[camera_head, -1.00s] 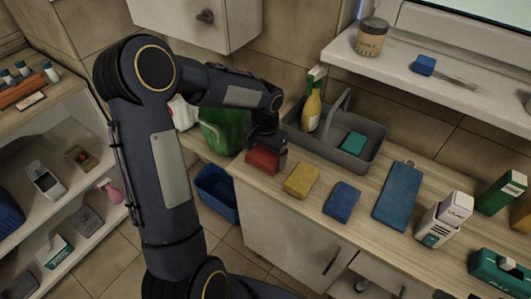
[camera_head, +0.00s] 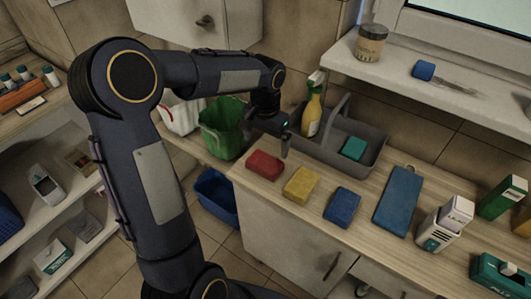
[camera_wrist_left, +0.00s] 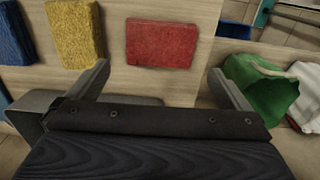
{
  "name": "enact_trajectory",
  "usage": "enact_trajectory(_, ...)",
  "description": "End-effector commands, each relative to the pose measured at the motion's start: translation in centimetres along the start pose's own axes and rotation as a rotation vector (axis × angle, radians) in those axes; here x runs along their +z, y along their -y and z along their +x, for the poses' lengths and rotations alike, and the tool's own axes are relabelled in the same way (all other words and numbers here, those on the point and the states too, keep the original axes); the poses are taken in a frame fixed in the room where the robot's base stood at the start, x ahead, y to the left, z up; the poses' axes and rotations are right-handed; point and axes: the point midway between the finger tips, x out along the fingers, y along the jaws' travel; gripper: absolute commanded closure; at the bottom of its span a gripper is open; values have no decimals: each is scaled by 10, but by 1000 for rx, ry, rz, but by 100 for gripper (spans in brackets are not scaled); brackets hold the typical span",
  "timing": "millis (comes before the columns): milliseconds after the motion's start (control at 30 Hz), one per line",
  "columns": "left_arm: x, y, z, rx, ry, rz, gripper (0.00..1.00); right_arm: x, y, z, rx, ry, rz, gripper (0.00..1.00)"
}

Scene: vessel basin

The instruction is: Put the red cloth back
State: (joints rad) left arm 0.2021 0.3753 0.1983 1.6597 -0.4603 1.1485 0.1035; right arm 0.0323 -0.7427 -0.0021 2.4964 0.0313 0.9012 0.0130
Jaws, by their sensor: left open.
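The red cloth (camera_head: 265,165), a folded flat block, lies on the wooden counter near its left end, beside the yellow cloth (camera_head: 300,185) and blue cloth (camera_head: 342,206). My left gripper (camera_head: 270,138) is open and empty, just behind and above the red cloth, apart from it. In the left wrist view the red cloth (camera_wrist_left: 161,44) lies whole beyond the spread fingers (camera_wrist_left: 158,72), with the yellow cloth (camera_wrist_left: 74,32) to its left. My right gripper is not in view.
A grey caddy (camera_head: 365,165) with a yellow spray bottle (camera_head: 312,108) stands close to the gripper's right. A green bin (camera_head: 222,130) is to its left, a blue bin (camera_head: 215,196) below. A blue board (camera_head: 398,200) and boxes fill the counter's right.

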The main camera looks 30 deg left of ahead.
Motion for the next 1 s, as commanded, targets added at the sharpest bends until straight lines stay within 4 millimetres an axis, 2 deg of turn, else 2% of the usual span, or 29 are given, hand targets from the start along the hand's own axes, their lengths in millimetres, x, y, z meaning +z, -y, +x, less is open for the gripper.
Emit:
enact_trajectory(100, 0, 0, -23, 0, -3, 1, 0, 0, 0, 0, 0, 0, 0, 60)
enact_trajectory(300, 1, 0, -43, 2, -3, 0, 0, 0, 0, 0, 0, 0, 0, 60)
enact_trajectory(367, 7, -1, -49, 5, -12, -3, 0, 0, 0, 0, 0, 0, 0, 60)
enact_trajectory(433, 20, -4, -59, 15, -39, -10, 0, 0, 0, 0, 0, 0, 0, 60)
enact_trajectory(567, 69, -17, -79, 60, -128, -42, 0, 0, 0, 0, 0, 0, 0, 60)
enact_trajectory(633, 102, -28, -85, 100, -190, -68, 0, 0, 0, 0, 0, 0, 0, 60)
enact_trajectory(800, 172, -57, -80, 213, -342, -143, 0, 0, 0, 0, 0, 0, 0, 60)
enact_trajectory(900, 198, -73, -71, 274, -413, -178, 0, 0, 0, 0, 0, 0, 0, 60)
enact_trajectory(1000, 213, -84, -62, 317, -459, -204, 0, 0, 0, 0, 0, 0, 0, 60)
